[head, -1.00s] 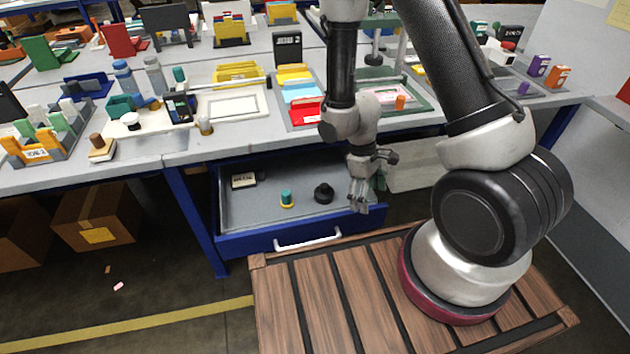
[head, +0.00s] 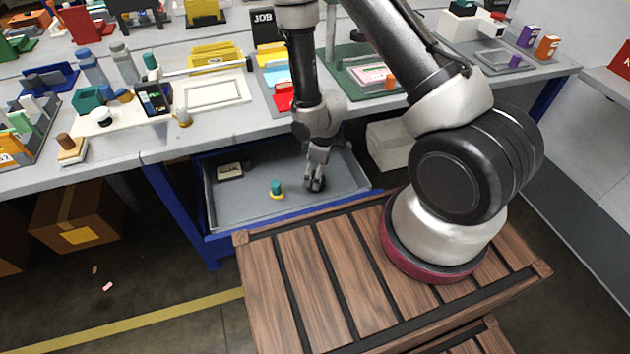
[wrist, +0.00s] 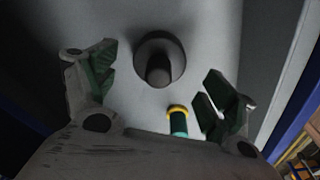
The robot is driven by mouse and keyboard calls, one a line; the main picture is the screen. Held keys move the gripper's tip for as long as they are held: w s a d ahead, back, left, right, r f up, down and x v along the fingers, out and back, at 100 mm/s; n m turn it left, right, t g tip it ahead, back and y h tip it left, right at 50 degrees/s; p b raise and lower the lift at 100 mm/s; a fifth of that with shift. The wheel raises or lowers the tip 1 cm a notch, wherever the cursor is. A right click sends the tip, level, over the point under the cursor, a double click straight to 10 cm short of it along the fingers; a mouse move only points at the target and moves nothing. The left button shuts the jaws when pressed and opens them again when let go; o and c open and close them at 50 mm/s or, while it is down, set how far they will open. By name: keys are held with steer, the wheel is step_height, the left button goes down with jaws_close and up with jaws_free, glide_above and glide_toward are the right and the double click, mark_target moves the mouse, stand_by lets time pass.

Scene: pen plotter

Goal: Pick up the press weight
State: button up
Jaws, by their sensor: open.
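The press weight is a dark round disc with an upright knob. In the wrist view the press weight (wrist: 161,58) stands on the grey drawer floor, a little beyond and between my fingertips. In the head view my gripper (head: 314,180) is inside the open drawer (head: 235,208), pointing down over the weight and partly hiding it. My gripper (wrist: 160,85) has its two fingers wide apart with nothing between them. I cannot tell the exact height of the fingertips above the weight.
A green-topped piece with a yellow ring (head: 276,188) stands in the drawer left of the weight; in the wrist view it (wrist: 179,120) is near the right finger. A dark labelled box (head: 230,171) lies farther back left. Drawer walls and the worktop edge (head: 225,141) surround the arm.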

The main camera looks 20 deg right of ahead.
step_height(320, 180, down, 4)
steer(key=shift+w+a+r, duration=0.1)
steer(key=shift+w+r, duration=0.05)
steer(key=shift+r, duration=0.05)
steer(key=c, duration=1.7)
